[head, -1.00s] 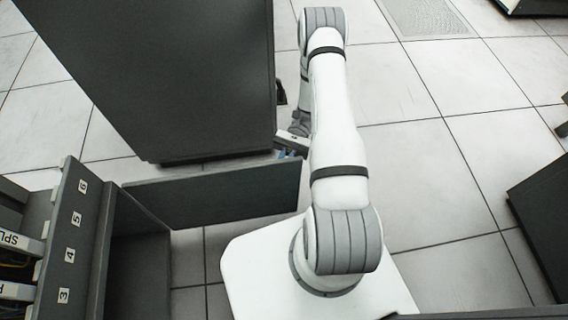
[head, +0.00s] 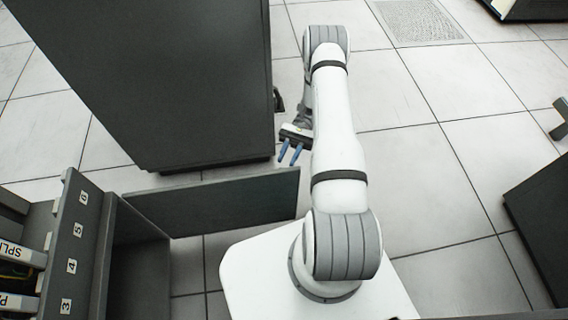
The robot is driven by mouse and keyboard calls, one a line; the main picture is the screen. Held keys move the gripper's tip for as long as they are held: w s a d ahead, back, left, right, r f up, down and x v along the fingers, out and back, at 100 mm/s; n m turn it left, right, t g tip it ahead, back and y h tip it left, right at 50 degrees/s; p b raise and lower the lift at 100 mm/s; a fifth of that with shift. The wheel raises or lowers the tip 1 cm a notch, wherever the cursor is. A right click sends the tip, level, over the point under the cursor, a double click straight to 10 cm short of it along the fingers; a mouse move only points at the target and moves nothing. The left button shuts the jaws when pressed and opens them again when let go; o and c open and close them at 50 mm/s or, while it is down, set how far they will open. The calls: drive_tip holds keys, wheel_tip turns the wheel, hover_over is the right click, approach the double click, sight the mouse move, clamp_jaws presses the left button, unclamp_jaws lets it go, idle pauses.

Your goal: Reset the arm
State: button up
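My gripper (head: 289,154) shows in the head view, partly behind my white arm. Its two blue fingers point down and a little left, with a gap between them, and nothing shows between them. It is near the lower right corner of the tall dark cabinet and appears above the right end of the dark open panel. My arm (head: 336,130) stretches from the white base up the picture and bends at the far elbow, so part of the wrist is hidden.
The tall dark cabinet (head: 170,80) stands left of my arm. The dark panel (head: 215,200) extends from the numbered rack (head: 75,245) at lower left. Another dark cabinet (head: 545,215) is at the right edge. Tiled floor (head: 430,150) right of my arm is clear.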

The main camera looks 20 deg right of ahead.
drive_tip(key=shift+w+d, duration=0.4)
drive_tip(key=shift+d, duration=0.05)
wheel_tip(320, 180, up, 33)
drive_tip(key=a+n+t+h+p, duration=0.4)
drive_tip(key=h+p, duration=0.3)
drive_tip(key=p, duration=0.7)
drive_tip(key=s+r+n+t+h+p, duration=0.1)
drive_tip(key=s+r+t+p, duration=0.2)
drive_tip(key=r, duration=0.7)
drive_tip(key=s+a+r+n+t+h+p, duration=0.1)
drive_tip(key=s+r+t+p, duration=0.3)
drive_tip(key=r+p, duration=0.4)
drive_tip(key=s+a+r+n+t+h+p, duration=0.1)
drive_tip(key=r+p, duration=0.5)
drive_tip(key=r, duration=0.7)
drive_tip(key=s+n+t+h, duration=0.1)
drive_tip(key=s+t+h, duration=0.1)
drive_tip(key=s+t, duration=0.1)
drive_tip(key=shift+r+n+t, duration=0.3)
drive_tip(key=shift+t, duration=0.1)
